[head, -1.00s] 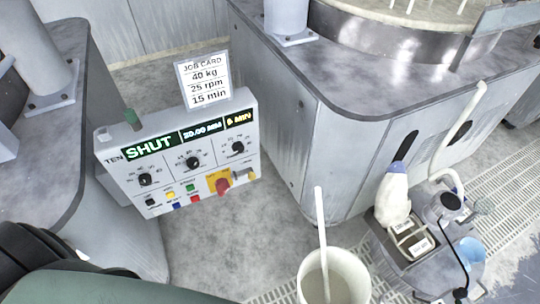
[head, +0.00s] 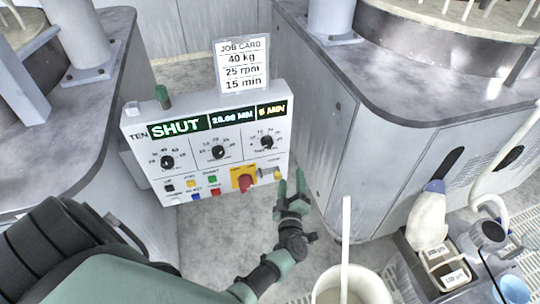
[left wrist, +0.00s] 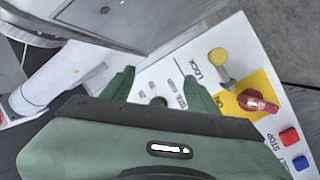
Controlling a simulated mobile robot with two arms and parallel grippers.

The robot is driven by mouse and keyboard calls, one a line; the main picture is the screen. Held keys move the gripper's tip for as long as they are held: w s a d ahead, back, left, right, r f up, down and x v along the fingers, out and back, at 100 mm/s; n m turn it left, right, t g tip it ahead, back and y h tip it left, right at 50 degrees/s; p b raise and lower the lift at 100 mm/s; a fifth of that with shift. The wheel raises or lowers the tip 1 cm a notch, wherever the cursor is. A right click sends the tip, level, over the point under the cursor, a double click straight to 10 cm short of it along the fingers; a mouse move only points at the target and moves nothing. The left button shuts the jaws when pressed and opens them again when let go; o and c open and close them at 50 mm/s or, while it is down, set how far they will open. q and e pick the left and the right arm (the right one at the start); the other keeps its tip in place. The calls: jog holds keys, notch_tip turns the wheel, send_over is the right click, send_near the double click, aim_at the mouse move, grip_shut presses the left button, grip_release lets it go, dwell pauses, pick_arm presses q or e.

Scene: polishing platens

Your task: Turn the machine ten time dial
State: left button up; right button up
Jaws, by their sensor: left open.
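The machine ten control panel (head: 205,165) leans upright in the head view. Its displays read SHUT, a value in MM and a MIN figure, maybe 6. The time dial (head: 266,142) is the rightmost of three black dials. My left gripper (head: 291,181) is open and empty, just below and right of the time dial, near the panel's lower right corner. In the left wrist view its fingers (left wrist: 158,74) spread over the panel; a dark knob (left wrist: 157,102) shows partly between them. I cannot tell which dial it is. My right gripper is not in view.
A job card (head: 242,65) above the panel reads 40 kg, 25 rpm, 15 min. A red switch on yellow (head: 245,179) and a yellow lock knob (left wrist: 218,55) sit close by. A bucket (head: 350,285) stands at front, a grey machine cabinet (head: 345,130) to the right.

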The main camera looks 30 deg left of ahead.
aim_at(269, 145)
pick_arm(q)
jog(key=w+a+r+n+g+y, duration=0.1)
jog(key=a+n, duration=0.1)
jog(key=a, duration=0.1)
jog(key=w+a+r+n+g+y, duration=0.1)
jog(key=w+a+r+n+y, duration=0.1)
jog(key=a+n, duration=0.1)
jog(key=w+a+r+n+g+y, duration=0.1)
jog(key=a+r+n, duration=0.1)
jog(key=a, duration=0.3)
jog(key=shift+w+a+r+n+y+b, duration=0.2)
jog(key=shift+w+n+y+b, duration=0.1)
jog(key=shift+w+y+b, duration=0.1)
jog(key=shift+g, duration=0.3)
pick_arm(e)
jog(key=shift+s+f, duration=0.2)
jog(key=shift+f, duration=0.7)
pick_arm(q)
grip_shut()
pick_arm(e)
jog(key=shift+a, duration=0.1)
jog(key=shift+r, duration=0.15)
